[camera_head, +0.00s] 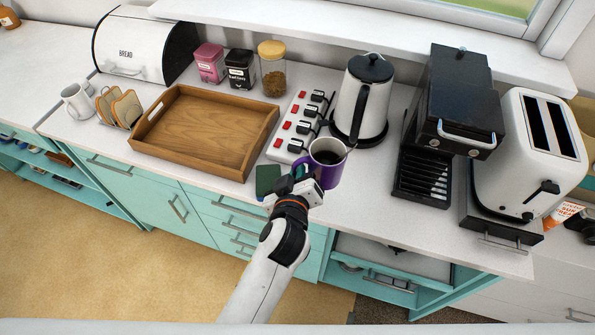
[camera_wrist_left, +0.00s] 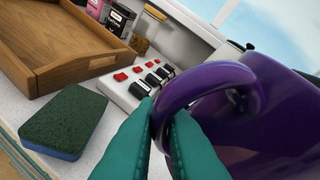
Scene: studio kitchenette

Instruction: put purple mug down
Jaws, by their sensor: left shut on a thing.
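The purple mug (camera_head: 329,163) has a white inside with dark contents and stands upright near the counter's front edge in the head view. My left gripper (camera_head: 303,182) is shut on its handle, at the mug's left front side. In the left wrist view the mug (camera_wrist_left: 252,120) fills the right side, and the green fingertips of my left gripper (camera_wrist_left: 163,125) close around the handle. I cannot tell whether the mug's base touches the white counter (camera_head: 350,202). My right gripper is not in view.
A green sponge (camera_head: 267,181) lies just left of the gripper. A power strip (camera_head: 302,125) with plugs is close behind the mug, and a wooden tray (camera_head: 205,145) is to the left. A kettle (camera_head: 362,100) and a coffee machine (camera_head: 450,120) stand behind and right. Some counter right of the mug is clear.

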